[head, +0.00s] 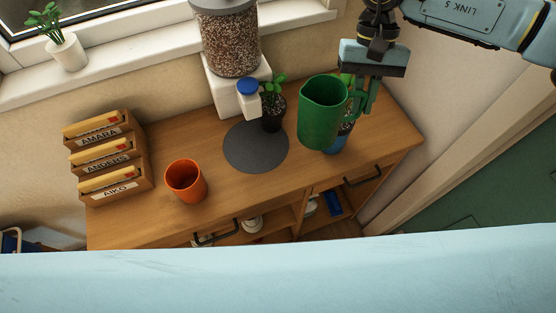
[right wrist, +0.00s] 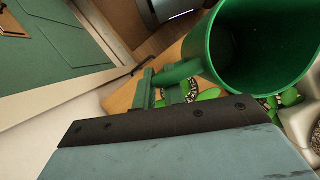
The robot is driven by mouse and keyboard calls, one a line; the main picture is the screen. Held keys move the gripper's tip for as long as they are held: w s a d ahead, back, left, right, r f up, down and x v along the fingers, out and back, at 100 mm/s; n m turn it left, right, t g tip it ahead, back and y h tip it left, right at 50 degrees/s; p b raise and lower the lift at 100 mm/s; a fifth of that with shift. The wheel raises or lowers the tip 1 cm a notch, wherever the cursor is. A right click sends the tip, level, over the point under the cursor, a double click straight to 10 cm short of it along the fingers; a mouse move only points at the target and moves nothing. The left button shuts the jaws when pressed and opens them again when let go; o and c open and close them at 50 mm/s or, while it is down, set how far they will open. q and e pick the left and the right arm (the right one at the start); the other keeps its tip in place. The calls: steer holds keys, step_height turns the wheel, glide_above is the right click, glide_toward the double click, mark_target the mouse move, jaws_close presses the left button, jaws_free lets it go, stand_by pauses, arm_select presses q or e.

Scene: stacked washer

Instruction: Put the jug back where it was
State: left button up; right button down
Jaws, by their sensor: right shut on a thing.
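The green jug (head: 322,115) is held up over the right part of the wooden cabinet top, roughly upright. My right gripper (head: 364,97) is shut on its handle, on the jug's right side. In the right wrist view the jug (right wrist: 262,45) shows its open mouth and looks empty; its handle (right wrist: 180,72) is between the fingers (right wrist: 167,92). A round dark grey mat (head: 250,150) lies bare on the cabinet top, left of the jug. My left gripper is not in view.
An orange cup (head: 186,181) stands left of the mat. A potted plant (head: 272,112) and a dispenser (head: 229,42) with a blue-capped part are behind the mat. Labelled letter trays (head: 112,157) stand at the left.

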mark_target(328, 131)
steer(key=s+a+f+m, duration=0.1)
steer(key=a+m, duration=0.1)
steer(key=s+a+f+m+y, duration=0.1)
steer(key=s+a+f+m, duration=0.1)
steer(key=s+a+f+m+t+y, duration=0.1)
steer(key=s+a+m, duration=0.1)
steer(key=a, duration=0.1)
steer(key=shift+a+f+m, duration=0.1)
steer(key=shift+f+m, duration=0.1)
steer(key=shift+m, duration=0.2)
steer(key=s+a+m+t+y, duration=0.25)
steer(key=s+a+m, duration=0.25)
steer(key=a+m, duration=0.25)
step_height(328, 131, down, 10)
steer(key=m, duration=0.1)
steer(key=shift+s+a+r+b, duration=0.15)
steer(key=shift+s+a+b, duration=0.1)
steer(key=shift+b, duration=0.2)
steer(key=shift+t, duration=0.25)
steer(key=c, duration=1.9)
jaws_free()
steer(key=shift+h, duration=0.25)
steer(key=o, duration=0.4)
steer(key=shift+d, duration=0.1)
